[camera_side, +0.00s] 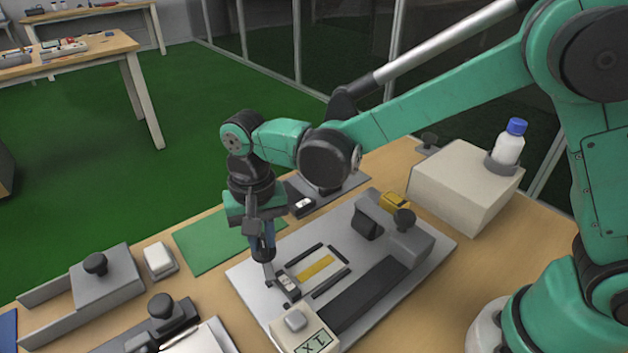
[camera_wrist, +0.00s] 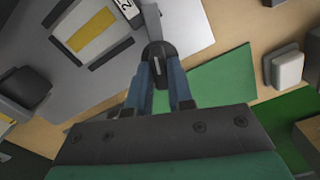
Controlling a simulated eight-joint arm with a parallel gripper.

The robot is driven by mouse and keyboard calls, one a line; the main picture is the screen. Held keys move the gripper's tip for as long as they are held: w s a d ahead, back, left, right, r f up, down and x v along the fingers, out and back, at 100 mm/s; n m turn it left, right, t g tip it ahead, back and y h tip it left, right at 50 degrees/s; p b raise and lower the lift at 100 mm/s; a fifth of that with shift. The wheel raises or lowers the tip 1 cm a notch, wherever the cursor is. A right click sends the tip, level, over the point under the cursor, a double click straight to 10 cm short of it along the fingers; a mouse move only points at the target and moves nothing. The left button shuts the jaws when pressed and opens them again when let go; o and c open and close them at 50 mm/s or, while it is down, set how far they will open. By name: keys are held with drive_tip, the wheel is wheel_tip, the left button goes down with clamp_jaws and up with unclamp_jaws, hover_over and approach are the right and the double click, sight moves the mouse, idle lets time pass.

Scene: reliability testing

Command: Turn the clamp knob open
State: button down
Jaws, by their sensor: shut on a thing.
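My gripper (camera_side: 262,256) points down at the left edge of the light grey fixture plate (camera_side: 250,281). Its blue fingers (camera_wrist: 160,82) are shut on a dark rounded piece, which looks like the clamp knob (camera_wrist: 157,50). A grey bar runs from that piece toward the plate in the wrist view. In the side view the fingers mostly hide the knob, so its turn angle cannot be told.
A grey block with a black knob (camera_side: 404,219) stands at the plate's right end. A white box (camera_side: 462,187) holds a blue-capped bottle (camera_side: 509,143). A green mat (camera_side: 205,246) lies behind the plate. Grey fixtures with black knobs (camera_side: 95,264) stand at left.

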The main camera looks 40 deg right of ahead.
sight(262, 239)
drive_tip(key=m, duration=0.6)
drive_tip(key=shift+a+m, duration=0.1)
drive_tip(key=shift+m, duration=0.3)
drive_tip(key=m, duration=0.7)
drive_tip(key=c, duration=0.9)
unclamp_jaws()
drive_tip(key=shift+c, duration=0.2)
drive_tip(key=shift+r, duration=2.25)
